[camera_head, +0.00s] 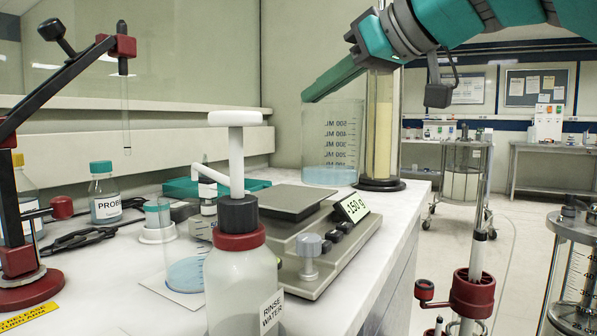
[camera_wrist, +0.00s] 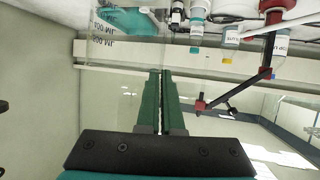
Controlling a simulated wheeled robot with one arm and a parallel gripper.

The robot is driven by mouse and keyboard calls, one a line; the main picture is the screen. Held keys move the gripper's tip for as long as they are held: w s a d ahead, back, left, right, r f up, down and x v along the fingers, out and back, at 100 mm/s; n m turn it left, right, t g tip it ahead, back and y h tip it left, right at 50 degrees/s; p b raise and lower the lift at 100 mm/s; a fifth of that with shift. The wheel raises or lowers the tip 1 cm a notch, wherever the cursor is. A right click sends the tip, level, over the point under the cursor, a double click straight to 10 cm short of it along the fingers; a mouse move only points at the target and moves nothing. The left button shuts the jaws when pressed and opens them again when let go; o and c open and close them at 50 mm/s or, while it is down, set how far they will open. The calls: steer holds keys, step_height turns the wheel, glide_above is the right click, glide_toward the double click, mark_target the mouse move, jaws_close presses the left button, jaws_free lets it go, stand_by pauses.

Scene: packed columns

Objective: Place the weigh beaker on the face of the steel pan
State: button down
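The weigh beaker (camera_head: 333,145) is a wide clear vessel with ML graduations and pale blue liquid in its bottom, upright behind the balance. My gripper (camera_head: 306,98) reaches down-left from the upper right, with its green fingers at the beaker's rim. In the wrist view, the fingers (camera_wrist: 161,73) are nearly together with a thin gap, and the beaker (camera_wrist: 108,40) is upside down at upper left, its edge meeting them. They look shut on its wall. I cannot tell whether its base touches the counter. The dark square steel pan (camera_head: 293,201) on the balance is bare.
The balance display (camera_head: 352,207) reads 150 g. A tall column (camera_head: 379,125) stands close right of the beaker. A rinse water bottle (camera_head: 238,265) stands in front of the balance. A clamp stand (camera_head: 20,260) and a probe bottle (camera_head: 104,200) are at the left.

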steer(key=w+a+f, duration=0.2)
steer(key=w+a, duration=0.1)
steer(key=w, duration=0.4)
steer(key=w+a+f+p, duration=0.1)
steer(key=w+a+f, duration=0.2)
steer(key=w, duration=0.4)
steer(key=shift+p, duration=0.3)
steer(key=shift+a, duration=0.1)
steer(key=shift+f, duration=0.15)
steer(key=c, duration=1.1)
jaws_free()
steer(key=v, duration=1.2)
steer(key=shift+b, duration=0.35)
